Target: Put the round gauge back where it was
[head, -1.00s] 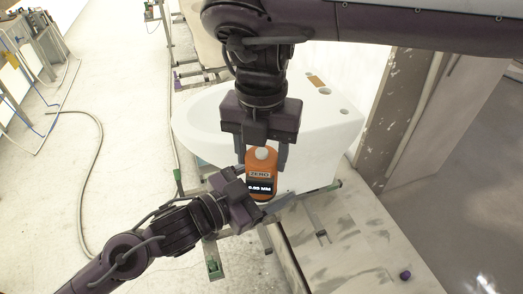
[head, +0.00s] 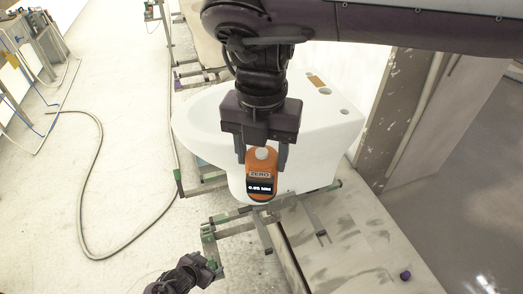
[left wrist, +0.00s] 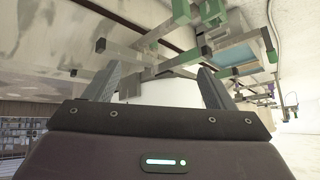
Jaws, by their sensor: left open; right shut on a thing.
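An orange gauge (head: 262,170) with a rounded top, a pale knob, a "ZERO" label and a dark display that seems to read 0.95 MM is upright in the head view. My right gripper (head: 262,160), coming down from above, is shut on its sides. The gauge is in front of the white ceramic piece (head: 215,130); I cannot tell whether they touch. My left gripper (head: 212,268) is low in the head view, apart from the gauge. In the left wrist view its two fingers (left wrist: 160,70) are spread, with nothing between them.
The white piece rests on a metal frame with green-ended bars (head: 215,230). A small purple object (head: 405,275) lies on the pale floor at lower right. A grey hose (head: 95,190) runs along the floor at left. A worn post (head: 395,110) stands at right.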

